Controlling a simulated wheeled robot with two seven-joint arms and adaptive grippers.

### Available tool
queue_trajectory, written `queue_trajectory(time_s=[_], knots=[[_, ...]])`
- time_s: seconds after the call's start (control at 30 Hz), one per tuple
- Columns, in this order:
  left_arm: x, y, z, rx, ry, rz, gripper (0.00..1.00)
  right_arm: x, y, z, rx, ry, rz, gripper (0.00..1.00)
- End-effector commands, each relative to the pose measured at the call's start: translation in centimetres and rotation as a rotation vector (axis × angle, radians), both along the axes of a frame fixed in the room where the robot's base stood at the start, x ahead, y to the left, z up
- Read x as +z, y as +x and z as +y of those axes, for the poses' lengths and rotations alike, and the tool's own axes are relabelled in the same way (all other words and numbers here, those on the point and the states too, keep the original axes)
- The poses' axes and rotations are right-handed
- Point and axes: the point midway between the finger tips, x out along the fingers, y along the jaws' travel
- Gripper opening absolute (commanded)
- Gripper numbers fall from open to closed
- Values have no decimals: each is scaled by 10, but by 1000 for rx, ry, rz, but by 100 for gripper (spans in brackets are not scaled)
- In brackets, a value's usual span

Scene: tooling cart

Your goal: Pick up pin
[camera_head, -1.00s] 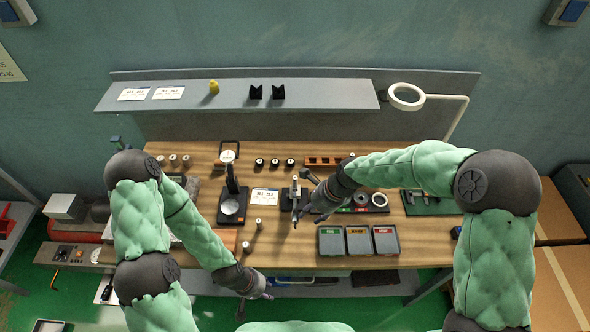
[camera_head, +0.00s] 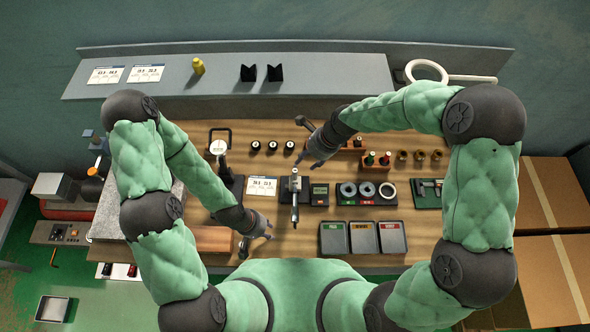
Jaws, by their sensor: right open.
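My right gripper (camera_head: 308,163) is open and empty. It points down over the bench, between a row of small black, light-topped cylinders (camera_head: 272,146) and a wooden rack (camera_head: 346,160). Upright pieces with red and green parts (camera_head: 385,158) stand to its right, and several brass-coloured cylinders (camera_head: 419,155) stand farther right. I cannot tell which small piece is the pin. My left gripper (camera_head: 257,238) is low over the front left of the bench. Its fingers are small and partly merged with things below, so its opening is unclear.
A grey measuring instrument (camera_head: 295,195) stands close below my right gripper. Three labelled trays (camera_head: 362,240) lie at the front. A dark holder with rings (camera_head: 366,190) is behind them. A raised shelf (camera_head: 330,72) runs along the back.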

Motion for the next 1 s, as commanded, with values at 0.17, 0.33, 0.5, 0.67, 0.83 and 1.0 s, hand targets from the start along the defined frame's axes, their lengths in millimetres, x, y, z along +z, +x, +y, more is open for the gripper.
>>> queue_trajectory(time_s=[0.17, 0.33, 0.5, 0.67, 0.83, 1.0], knots=[[0, 0, 0, 0, 0, -1, 35, -21, 1, 9, 1, 0, 2, 46], [1, 1, 0, 0, 0, -1, 35, -29, 1, 13, 0, 0, 1, 46], [4, 1, 0, 0, 0, -1, 35, -48, -4, 25, 3, 0, 4, 46], [4, 1, 0, 0, 0, -1, 35, -66, -2, 33, 1, 0, 2, 46], [4, 1, 0, 0, 0, -1, 35, -72, -1, 36, 0, 1, -1, 46], [4, 1, 0, 0, 0, -1, 35, -72, -1, 35, 0, 0, -1, 46]])
